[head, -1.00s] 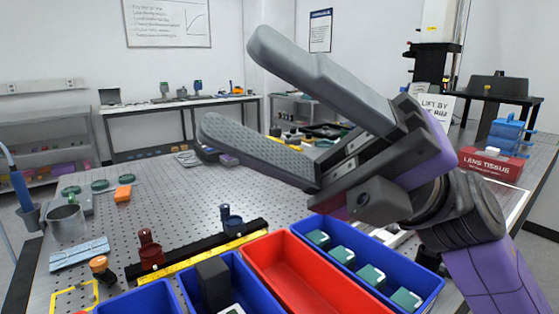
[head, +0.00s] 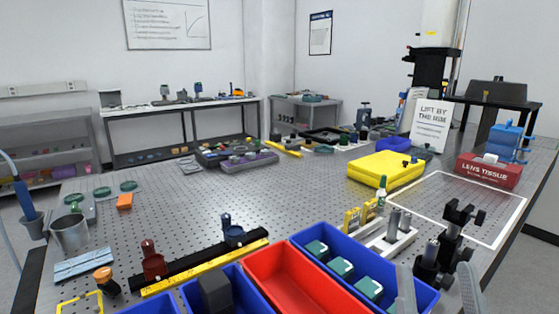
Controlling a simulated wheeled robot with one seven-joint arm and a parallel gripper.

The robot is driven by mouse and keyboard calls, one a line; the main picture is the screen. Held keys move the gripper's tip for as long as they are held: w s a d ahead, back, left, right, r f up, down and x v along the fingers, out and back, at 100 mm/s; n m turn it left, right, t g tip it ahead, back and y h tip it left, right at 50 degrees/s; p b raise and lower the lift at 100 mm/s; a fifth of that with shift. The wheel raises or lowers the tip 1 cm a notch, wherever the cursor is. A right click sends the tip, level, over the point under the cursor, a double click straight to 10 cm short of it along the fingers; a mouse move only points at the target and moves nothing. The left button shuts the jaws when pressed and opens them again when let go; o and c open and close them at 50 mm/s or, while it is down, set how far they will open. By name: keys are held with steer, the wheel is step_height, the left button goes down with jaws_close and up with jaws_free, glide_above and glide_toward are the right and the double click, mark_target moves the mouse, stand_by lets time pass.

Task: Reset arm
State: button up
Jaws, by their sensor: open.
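My gripper (head: 437,285) shows only as two grey fingers at the bottom edge, right of centre in the head view. The fingers are apart, with no object visibly held between them. The rest of my arm is out of view. The left finger stands in front of the right end of a blue bin (head: 408,273) that holds several teal-topped blocks (head: 341,267). A black post mount (head: 452,245) stands just behind the fingers. I cannot tell whether the fingers touch anything.
A red bin (head: 285,280) lies left of the blue bin. A yellow case (head: 386,169), a red lens tissue box (head: 488,171) and a white sign (head: 430,124) stand farther back right. The perforated table (head: 180,215) has open room at centre left.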

steer(key=s+d+f+m+g+p, duration=0.1)
steer(key=s+f+g, duration=0.3)
steer(key=s+f, duration=0.4)
steer(key=s+d+f+m+g+p, duration=0.1)
steer(key=s+f+g, duration=0.4)
steer(key=f, duration=0.5)
steer(key=s+f+g, duration=0.1)
steer(key=s+f, duration=0.1)
steer(key=s, duration=0.4)
steer(key=s+f+n+g+y+p, duration=0.1)
steer(key=s+f+g, duration=0.1)
steer(key=s, duration=0.4)
steer(key=shift+d+f+n, duration=0.15)
steer(key=shift+f+n, duration=0.15)
steer(key=shift+f, duration=0.5)
